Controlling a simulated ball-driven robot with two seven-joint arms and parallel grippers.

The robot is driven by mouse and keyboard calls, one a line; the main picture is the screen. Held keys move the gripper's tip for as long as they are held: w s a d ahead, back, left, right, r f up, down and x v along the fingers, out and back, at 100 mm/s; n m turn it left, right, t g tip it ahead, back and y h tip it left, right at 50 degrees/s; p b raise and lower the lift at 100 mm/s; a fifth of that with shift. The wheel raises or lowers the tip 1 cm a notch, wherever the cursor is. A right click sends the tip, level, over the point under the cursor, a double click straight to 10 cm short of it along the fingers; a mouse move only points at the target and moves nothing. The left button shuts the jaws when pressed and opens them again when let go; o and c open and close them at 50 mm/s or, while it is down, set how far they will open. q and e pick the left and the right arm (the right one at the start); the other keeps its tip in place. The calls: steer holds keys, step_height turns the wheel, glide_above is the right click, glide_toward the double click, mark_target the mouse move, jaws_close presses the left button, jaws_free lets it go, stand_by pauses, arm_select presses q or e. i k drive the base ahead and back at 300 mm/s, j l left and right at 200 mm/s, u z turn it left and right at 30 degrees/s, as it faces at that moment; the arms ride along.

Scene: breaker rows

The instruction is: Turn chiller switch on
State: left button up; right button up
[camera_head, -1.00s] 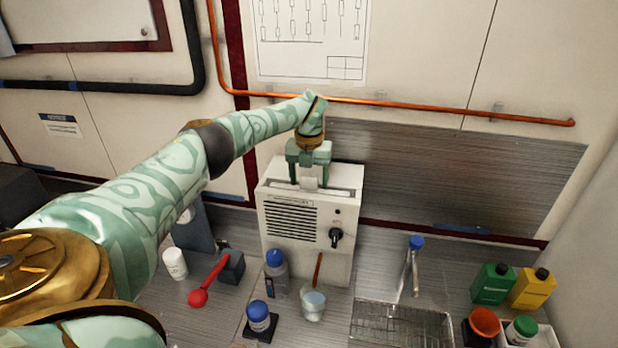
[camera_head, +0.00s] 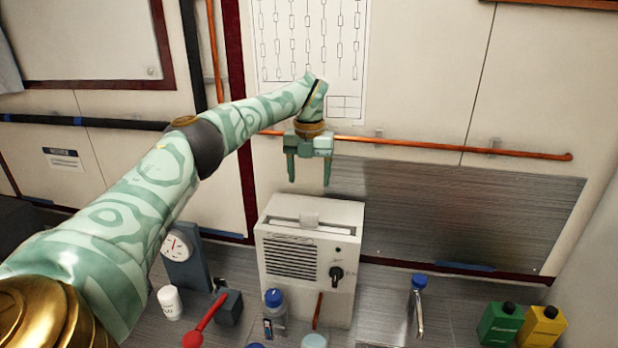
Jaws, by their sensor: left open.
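My right gripper is not in view.
A dial gauge (camera_head: 178,247) and white cup (camera_head: 170,302) are at left. Green (camera_head: 499,324) and yellow (camera_head: 542,326) bottles are at right. An orange pipe (camera_head: 450,148) runs along the wall.

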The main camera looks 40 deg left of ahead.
mark_target(336, 273)
steer(key=u, duration=1.3)
